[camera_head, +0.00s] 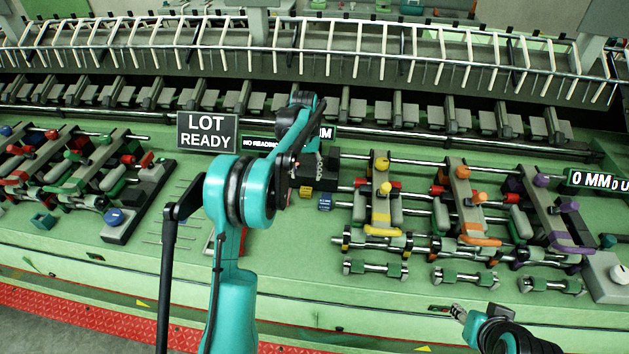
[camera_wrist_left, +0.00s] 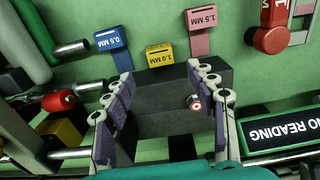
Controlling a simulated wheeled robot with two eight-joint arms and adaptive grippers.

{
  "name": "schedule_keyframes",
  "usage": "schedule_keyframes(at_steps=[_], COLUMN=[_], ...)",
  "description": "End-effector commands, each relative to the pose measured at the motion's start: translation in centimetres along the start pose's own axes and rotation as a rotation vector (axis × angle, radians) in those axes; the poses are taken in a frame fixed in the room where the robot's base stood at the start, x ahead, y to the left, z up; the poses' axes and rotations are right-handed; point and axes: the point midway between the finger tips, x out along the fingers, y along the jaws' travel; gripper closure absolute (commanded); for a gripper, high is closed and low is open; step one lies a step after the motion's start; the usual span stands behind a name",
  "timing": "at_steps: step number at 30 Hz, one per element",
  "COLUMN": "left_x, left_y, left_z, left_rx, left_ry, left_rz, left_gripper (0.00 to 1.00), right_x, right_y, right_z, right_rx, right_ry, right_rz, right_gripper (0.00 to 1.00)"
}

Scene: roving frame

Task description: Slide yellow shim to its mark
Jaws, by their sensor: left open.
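The yellow shim (camera_wrist_left: 160,54), labelled 1.0 MM, lies between a blue 0.5 MM shim (camera_wrist_left: 112,38) and a pink 1.5 MM shim (camera_wrist_left: 199,32) in the left wrist view. The yellow shim (camera_head: 306,190) and blue shim (camera_head: 325,202) also show in the head view. My left gripper (camera_wrist_left: 160,78) is open, its fingers on either side of a dark grey block (camera_wrist_left: 165,122). The yellow shim is just past the block, partly covered at its near end. I cannot make out its mark. My right gripper (camera_head: 459,313) is at the lower right, far from the shims.
A NO READING display (camera_wrist_left: 284,133) stands right of the left fingers in the wrist view. A LOT READY sign (camera_head: 207,132) stands behind. Roller fixtures with coloured knobs (camera_head: 385,189) crowd the right.

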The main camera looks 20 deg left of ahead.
Motion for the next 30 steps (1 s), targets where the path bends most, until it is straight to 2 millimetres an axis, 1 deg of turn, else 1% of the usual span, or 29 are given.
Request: schedule_keyframes(at_steps=[9, 13, 18, 25, 26, 27, 29, 30], left_x=[4.9, 6.6, 7.5, 7.5, 7.5, 7.5, 7.5, 7.5], left_y=[0.0, 0.1, 0.1, 0.1, 0.1, 0.1, 0.1, 0.1], left_z=[0.0, 0.0, 0.0, 0.0, 0.0, 0.0, 0.0, 0.0], left_rx=[0.001, 0.001, 0.001, 0.001, 0.001, 0.001, 0.001, 0.001], left_ry=[0.0, 0.001, 0.001, 0.001, 0.001, 0.001, 0.001, 0.001], left_rz=[0.0, 0.0, 0.0, 0.0, 0.0, 0.0, 0.0, 0.0], left_gripper=[0.43, 0.43, 0.43, 0.43, 0.51, 0.62, 0.77, 0.88], right_x=[0.2, 0.2, 0.2, 0.2, 0.2, 0.2, 0.2, 0.2], right_y=[0.0, 0.0, 0.0, 0.0, 0.0, 0.0, 0.0, 0.0], right_z=[0.1, 0.1, 0.1, 0.1, 0.1, 0.1, 0.1, 0.1], right_rx=[0.0, 0.0, 0.0, 0.0, 0.0, 0.0, 0.0, 0.0], right_ry=[0.0, 0.0, 0.0, 0.0, 0.0, 0.0, 0.0, 0.0], right_rz=[0.0, 0.0, 0.0, 0.0, 0.0, 0.0, 0.0, 0.0], right_gripper=[0.6, 0.6, 0.6, 0.6, 0.6, 0.6, 0.6, 0.6])
